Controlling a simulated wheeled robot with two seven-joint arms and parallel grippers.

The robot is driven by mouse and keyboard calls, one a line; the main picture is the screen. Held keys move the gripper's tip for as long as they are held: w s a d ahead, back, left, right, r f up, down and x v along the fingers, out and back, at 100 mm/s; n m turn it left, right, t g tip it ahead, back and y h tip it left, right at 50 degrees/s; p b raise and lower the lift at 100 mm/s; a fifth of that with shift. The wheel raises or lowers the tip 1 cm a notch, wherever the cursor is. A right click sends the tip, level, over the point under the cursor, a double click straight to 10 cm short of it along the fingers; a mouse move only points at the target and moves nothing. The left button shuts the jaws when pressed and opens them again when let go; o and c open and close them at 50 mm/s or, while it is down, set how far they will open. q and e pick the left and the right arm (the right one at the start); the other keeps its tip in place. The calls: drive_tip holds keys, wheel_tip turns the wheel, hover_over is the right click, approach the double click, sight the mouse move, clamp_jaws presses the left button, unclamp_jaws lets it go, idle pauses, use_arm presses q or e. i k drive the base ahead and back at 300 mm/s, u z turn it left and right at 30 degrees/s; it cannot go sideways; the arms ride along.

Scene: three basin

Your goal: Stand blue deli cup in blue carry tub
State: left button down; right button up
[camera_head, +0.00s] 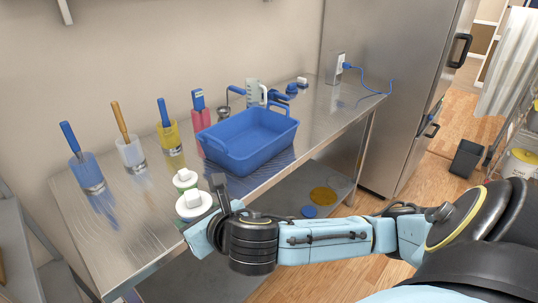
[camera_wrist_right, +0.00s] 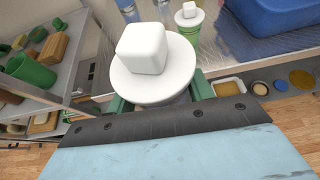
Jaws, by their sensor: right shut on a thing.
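What appears to be the blue deli cup (camera_head: 194,205) has a broad round white lid with a white block knob. Its body is mostly hidden; a bluish-grey strip shows under the lid in the right wrist view (camera_wrist_right: 140,82). My right gripper (camera_head: 212,220) is shut on it near the table's front edge. I cannot tell whether its base touches the table. The blue carry tub (camera_head: 238,160) stands on the table, behind and to the right of the cup, and looks empty. Its edge shows at the top right of the wrist view (camera_wrist_right: 285,18). My left gripper is out of view.
A smaller green cup (camera_head: 185,181) with a white lid stands just behind the held cup. Several coloured holders with handled tools (camera_head: 88,172) line the table's back. A blue-corded outlet (camera_head: 340,67) is at the far end. The steel table (camera_head: 130,225) is clear at front left.

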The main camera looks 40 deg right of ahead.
sight(233, 152)
drive_tip(key=k, duration=0.45)
drive_tip(key=z, duration=2.55)
drive_tip(key=i, duration=2.1)
drive_tip(key=u, duration=3.45)
